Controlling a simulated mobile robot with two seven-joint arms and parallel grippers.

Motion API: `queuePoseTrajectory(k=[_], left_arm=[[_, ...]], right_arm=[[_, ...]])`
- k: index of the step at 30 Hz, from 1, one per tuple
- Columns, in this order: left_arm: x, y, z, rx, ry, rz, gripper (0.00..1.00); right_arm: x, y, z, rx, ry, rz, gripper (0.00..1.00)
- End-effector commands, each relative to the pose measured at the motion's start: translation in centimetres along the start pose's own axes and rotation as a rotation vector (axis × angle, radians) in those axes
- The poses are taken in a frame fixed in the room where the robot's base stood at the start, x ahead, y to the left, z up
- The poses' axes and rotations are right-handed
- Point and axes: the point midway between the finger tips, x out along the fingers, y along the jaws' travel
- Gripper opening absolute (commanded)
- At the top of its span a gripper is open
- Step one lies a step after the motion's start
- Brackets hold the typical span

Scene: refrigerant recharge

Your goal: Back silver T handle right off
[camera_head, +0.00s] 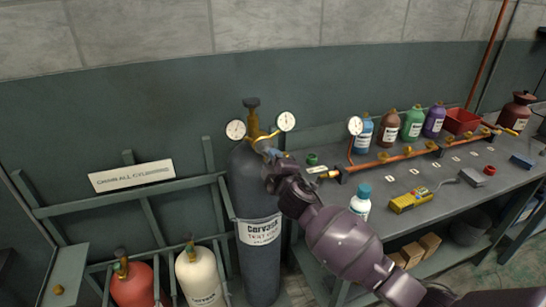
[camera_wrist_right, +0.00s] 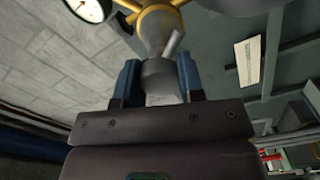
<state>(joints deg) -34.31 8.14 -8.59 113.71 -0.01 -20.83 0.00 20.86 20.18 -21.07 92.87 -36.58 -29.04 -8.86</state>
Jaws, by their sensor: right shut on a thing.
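The silver T handle (camera_wrist_right: 158,73) shows in the right wrist view, below the brass regulator (camera_wrist_right: 158,25), between the two blue fingers of my right gripper (camera_wrist_right: 159,80). The right gripper is shut on it. In the head view my right gripper (camera_head: 272,154) is at the regulator (camera_head: 255,125) on top of the tall dark cylinder (camera_head: 262,265), and the handle is hidden there by the gripper. Two round gauges (camera_head: 236,130) (camera_head: 286,121) flank the regulator. I cannot tell how far the handle is screwed in. My left gripper is not in view.
A workbench (camera_head: 440,180) stands at right with a copper manifold (camera_head: 400,154), several small bottles (camera_head: 412,124), a yellow meter (camera_head: 408,200) and a white bottle with a blue cap (camera_head: 361,203). A red cylinder (camera_head: 133,285) and a cream cylinder (camera_head: 200,275) stand at left in a green rack (camera_head: 150,215).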

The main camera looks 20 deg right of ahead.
Motion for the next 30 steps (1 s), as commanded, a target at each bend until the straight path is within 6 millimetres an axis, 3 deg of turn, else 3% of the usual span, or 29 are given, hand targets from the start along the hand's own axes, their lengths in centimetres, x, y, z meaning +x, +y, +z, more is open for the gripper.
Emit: queuePoseTrajectory(k=[9, 30], left_arm=[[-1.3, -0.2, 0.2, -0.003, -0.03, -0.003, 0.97], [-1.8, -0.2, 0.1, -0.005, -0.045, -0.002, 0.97]], right_arm=[[0.0, 0.0, 0.0, -0.303, 0.001, -0.003, 0.12], [0.0, -0.1, 0.1, -0.865, 0.001, -0.001, 0.12]])
